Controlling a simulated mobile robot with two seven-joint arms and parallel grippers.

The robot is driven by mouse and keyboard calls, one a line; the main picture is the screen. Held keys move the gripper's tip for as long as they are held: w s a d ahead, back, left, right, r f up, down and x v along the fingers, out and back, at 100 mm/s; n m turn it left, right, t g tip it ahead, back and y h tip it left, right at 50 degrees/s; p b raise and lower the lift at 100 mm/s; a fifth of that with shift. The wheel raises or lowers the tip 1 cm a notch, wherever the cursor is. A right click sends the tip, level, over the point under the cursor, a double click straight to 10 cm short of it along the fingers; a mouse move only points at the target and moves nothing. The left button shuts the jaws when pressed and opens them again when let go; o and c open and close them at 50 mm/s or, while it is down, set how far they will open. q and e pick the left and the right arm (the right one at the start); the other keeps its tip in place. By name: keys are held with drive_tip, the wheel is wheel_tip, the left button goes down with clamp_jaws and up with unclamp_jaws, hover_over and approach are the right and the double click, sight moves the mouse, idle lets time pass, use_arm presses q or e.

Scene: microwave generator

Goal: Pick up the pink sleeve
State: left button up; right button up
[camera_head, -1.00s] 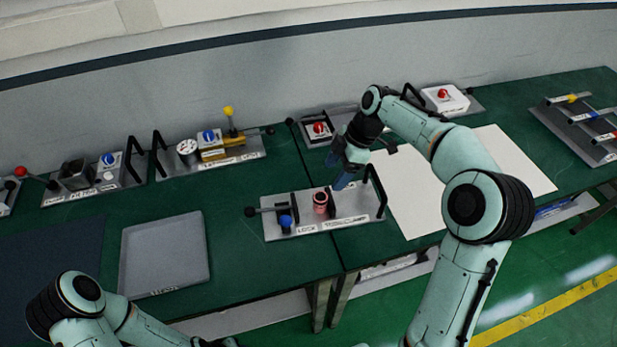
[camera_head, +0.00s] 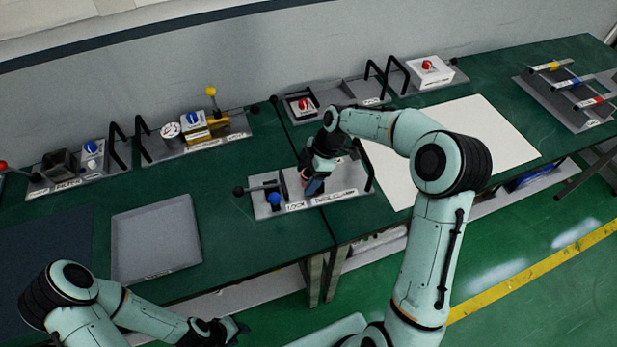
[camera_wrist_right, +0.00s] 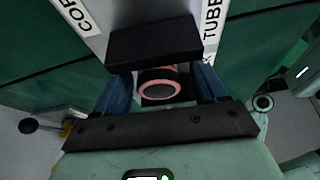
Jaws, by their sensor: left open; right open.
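The pink sleeve (camera_head: 306,174) stands on the grey fixture plate labelled "LOCK" and "TUBE" (camera_head: 340,195). In the head view it is partly hidden by my right gripper (camera_head: 315,184). In the right wrist view its round open end (camera_wrist_right: 160,73) faces the camera, below a dark block (camera_wrist_right: 155,43). The blue fingers of my right gripper (camera_wrist_right: 163,88) are apart, one on each side of the sleeve. I cannot tell whether either touches it. My left gripper (camera_head: 232,331) is low at the bottom of the head view, away from the table, and holds nothing visible.
The fixture plate also carries a blue knob (camera_head: 274,199), a lever (camera_head: 240,191) and a black handle (camera_head: 366,165). A grey tray (camera_head: 155,240) lies to the left, a white sheet (camera_head: 450,145) to the right. Several control fixtures line the back.

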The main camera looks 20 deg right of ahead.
drive_tip(key=shift+w+a+f, duration=0.15)
drive_tip(key=shift+a+f, duration=0.05)
drive_tip(key=shift+f, duration=0.35)
drive_tip(key=c, duration=1.1)
drive_tip(key=shift+r, duration=0.1)
